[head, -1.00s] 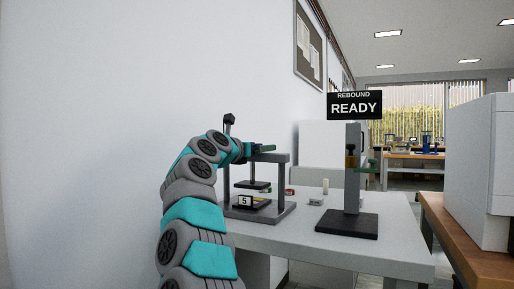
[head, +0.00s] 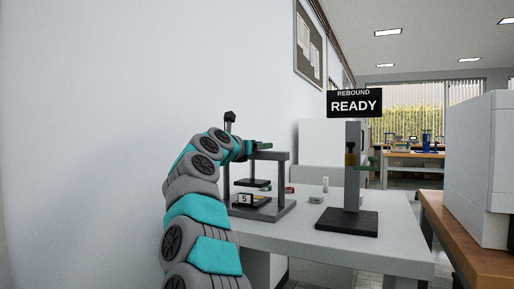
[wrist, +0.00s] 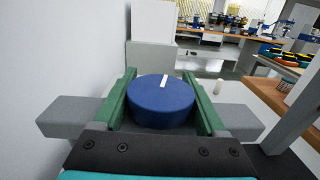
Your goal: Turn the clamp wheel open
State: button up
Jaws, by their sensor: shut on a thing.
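The clamp wheel (wrist: 162,102) is a blue disc with a white mark on its top, seen in the middle of the wrist view. The mark points away from me and slightly right. My gripper (wrist: 158,76) has its two green fingers on either side of the wheel, shut on it. In the head view my gripper (head: 262,145) is at the top of the grey press frame (head: 283,185), and my arm hides the wheel there. A plate labelled 5 (head: 244,199) sits at the base of the press.
The press stands on a pale table (head: 390,240) beside a white wall. To its right is a dark-based stand (head: 347,222) under a sign reading REBOUND READY (head: 354,103). Small items (head: 316,199) lie between them. A wooden bench (head: 470,250) with a white machine is at the right.

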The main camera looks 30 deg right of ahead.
jog(key=shift+w+n+t+y+b, duration=0.1)
jog(key=shift+n+t+y+b, duration=0.3)
jog(key=shift+n+t+y, duration=0.35)
jog(key=shift+w+a+n+t+y, duration=0.2)
jog(key=shift+a+n+t+y, duration=0.05)
jog(key=shift+n+t+y, duration=0.6)
jog(key=o, duration=1.3)
